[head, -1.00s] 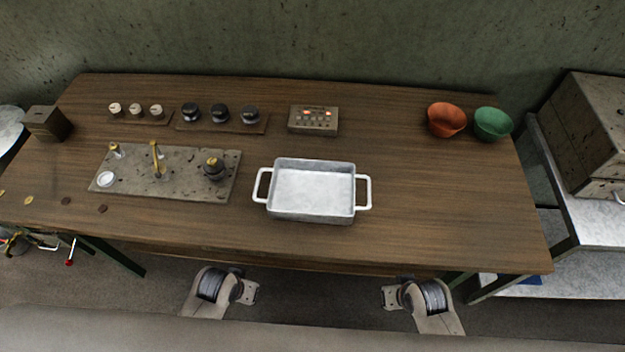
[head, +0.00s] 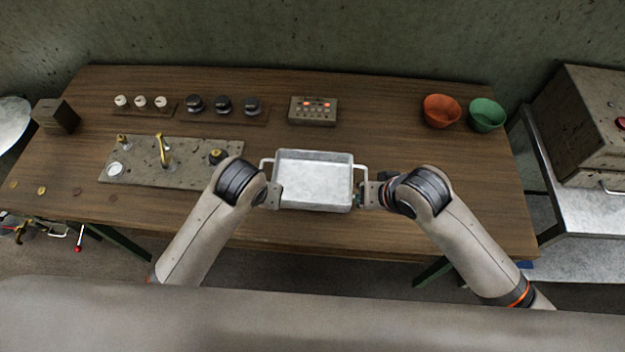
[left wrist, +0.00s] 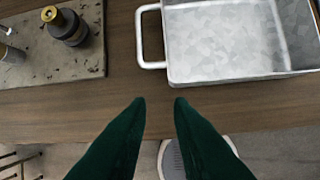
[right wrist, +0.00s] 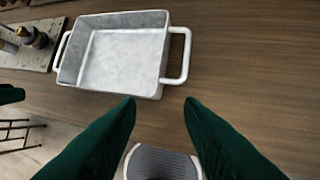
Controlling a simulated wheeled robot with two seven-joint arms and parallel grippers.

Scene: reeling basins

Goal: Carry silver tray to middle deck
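The silver tray (head: 313,178) is a shallow rectangular metal pan with a white loop handle at each end, flat on the wooden table in the head view. My left gripper (left wrist: 160,101) is open and empty; in the left wrist view its fingertips are short of the tray's left handle (left wrist: 140,38), apart from it. My right gripper (right wrist: 158,100) is open and empty; in the right wrist view its fingertips are a little short of the right handle (right wrist: 184,56). The tray looks empty. I cannot make out which surface is the middle deck.
A stone plate with brass fittings (head: 190,176) lies left of the tray. A button box (head: 313,111), dark knobs (head: 223,105), an orange bowl (head: 441,110) and a green bowl (head: 486,115) stand at the back. A metal shelf unit (head: 572,205) is at right. Table right of the tray is clear.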

